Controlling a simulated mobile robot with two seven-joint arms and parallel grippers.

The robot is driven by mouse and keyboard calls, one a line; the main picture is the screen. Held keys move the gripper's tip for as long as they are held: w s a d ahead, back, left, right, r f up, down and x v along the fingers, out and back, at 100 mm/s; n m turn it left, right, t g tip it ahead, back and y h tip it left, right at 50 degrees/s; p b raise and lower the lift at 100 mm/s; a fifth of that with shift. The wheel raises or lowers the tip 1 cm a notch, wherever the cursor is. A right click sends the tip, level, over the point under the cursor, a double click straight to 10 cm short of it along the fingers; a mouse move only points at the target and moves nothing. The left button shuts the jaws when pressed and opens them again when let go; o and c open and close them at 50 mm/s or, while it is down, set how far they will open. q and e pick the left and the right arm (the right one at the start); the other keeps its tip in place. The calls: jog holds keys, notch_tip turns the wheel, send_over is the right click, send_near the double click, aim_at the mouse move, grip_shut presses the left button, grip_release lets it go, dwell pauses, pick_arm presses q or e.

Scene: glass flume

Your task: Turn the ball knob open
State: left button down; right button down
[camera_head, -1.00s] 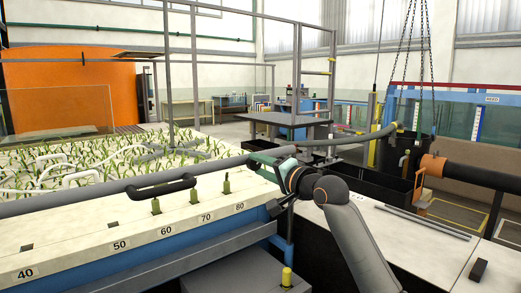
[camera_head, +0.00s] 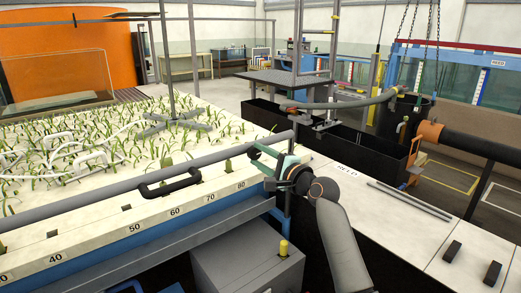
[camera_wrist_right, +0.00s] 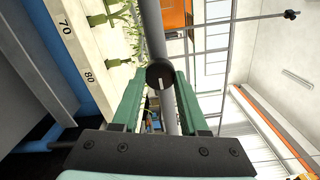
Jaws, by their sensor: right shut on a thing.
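The ball knob (camera_wrist_right: 160,75) is a dark round cap with a short white mark on its face. In the right wrist view it sits between the two green fingers of my right gripper (camera_wrist_right: 160,82), which is shut on it. A grey pipe (camera_wrist_right: 152,25) runs behind the knob. In the head view my right gripper (camera_head: 259,156) is beside that long grey pipe (camera_head: 90,200), near its right end. The knob is mostly hidden there by the fingers. My left gripper is not in view.
A pale numbered ledge (camera_head: 120,235) with a black handle (camera_head: 168,183) lies left of my right gripper. Behind it is a bed of green shoots (camera_head: 90,150). A white bench (camera_head: 375,215) is at right.

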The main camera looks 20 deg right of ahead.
dwell(0.4)
jog(key=shift+c, duration=2.2)
grip_release()
jog(key=shift+s, duration=0.1)
jog(key=b+v, duration=0.1)
jog(key=v, duration=1.1)
jog(key=shift+s+d, duration=0.1)
